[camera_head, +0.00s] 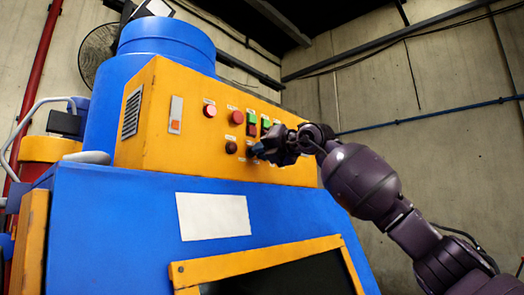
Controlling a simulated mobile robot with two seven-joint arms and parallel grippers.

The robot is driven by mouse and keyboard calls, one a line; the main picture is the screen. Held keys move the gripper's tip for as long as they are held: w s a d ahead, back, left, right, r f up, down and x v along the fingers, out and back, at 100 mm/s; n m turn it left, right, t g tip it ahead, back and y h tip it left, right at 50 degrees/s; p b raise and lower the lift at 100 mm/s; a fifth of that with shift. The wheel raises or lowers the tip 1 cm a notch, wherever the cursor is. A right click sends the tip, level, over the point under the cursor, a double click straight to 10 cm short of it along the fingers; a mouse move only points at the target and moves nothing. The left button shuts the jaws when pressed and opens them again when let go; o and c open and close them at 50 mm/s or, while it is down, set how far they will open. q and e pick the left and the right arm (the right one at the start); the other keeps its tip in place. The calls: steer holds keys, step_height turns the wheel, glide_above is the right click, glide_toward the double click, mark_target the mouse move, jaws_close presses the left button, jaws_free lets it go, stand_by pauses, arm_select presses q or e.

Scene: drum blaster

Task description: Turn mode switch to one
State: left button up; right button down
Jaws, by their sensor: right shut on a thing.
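The yellow control panel (190,95) sits on top of the blue machine and carries buttons and switches. My right gripper (258,152) is at the lower row of the panel, with its arm coming in from the right. It is shut on a small dark switch knob, which is mostly hidden by the fingers. A dark round knob (231,147) sits just left of the gripper. Which position the switch points to cannot be made out. My left gripper is not in view.
Above the gripper are red buttons (237,117) and green-and-red switches (252,122). The blue machine body (110,215) with a white label (213,216) and a yellow-framed dark window (230,262) lies below. Open space lies to the right before the concrete wall (450,100).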

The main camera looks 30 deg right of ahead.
steer(key=shift+n, duration=0.3)
steer(key=shift+s+a+n+p, duration=0.1)
steer(key=shift+n+p, duration=1.6)
steer(key=shift+n, duration=5.9)
steer(key=c, duration=1.2)
jaws_free()
